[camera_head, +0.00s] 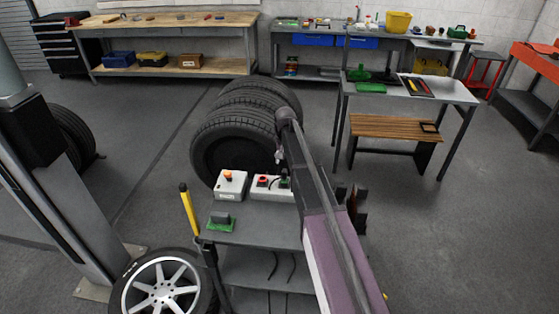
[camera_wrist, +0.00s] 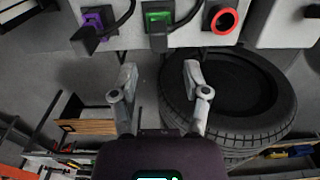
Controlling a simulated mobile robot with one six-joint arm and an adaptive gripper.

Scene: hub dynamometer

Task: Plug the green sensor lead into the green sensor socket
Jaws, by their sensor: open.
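In the wrist view, a green socket (camera_wrist: 158,17) is on the light grey panel box at the top. A dark plug (camera_wrist: 157,42) with a black lead is at this socket; I cannot tell if it is fully seated. My gripper (camera_wrist: 160,70) is open and empty, with its fingertips just below the plug and apart from it. In the head view, the control box (camera_head: 258,191) stands on the grey cart, and the green socket area (camera_head: 284,182) shows small at its right, partly hidden by my arm.
A purple socket with its own plug (camera_wrist: 90,35) and a red-ringed button (camera_wrist: 223,20) flank the green socket. Tyres (camera_head: 232,130) stand behind the cart (camera_head: 250,236). A box with an orange button (camera_head: 231,185) and a green-based block (camera_head: 221,222) are on the cart.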

